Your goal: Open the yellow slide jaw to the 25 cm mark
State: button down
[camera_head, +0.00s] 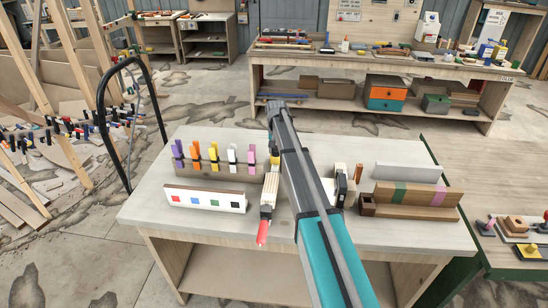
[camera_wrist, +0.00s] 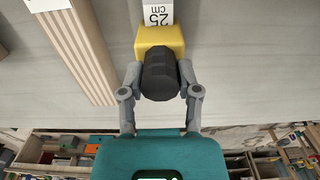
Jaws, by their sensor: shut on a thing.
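In the wrist view, my gripper (camera_wrist: 161,78) is shut on the black faceted knob (camera_wrist: 160,72), with one grey finger at each side of it. The knob sits against the yellow slide jaw (camera_wrist: 148,36). A white label reading 25 cm (camera_wrist: 158,13) lies just beyond the jaw, upside down and close against its far edge. Most of the bar that the jaw rides on is not visible.
A ribbed wooden piece (camera_wrist: 84,45) lies left of the jaw in the wrist view. In the head view, a rack of coloured clamps (camera_head: 215,168) and a white board with coloured squares (camera_head: 204,198) stand left of my arm. Wooden blocks (camera_head: 408,193) stand to the right.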

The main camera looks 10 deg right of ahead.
jog(key=shift+w, duration=0.2)
jog(key=c, duration=0.6)
grip_release()
jog(key=shift+s, duration=0.15)
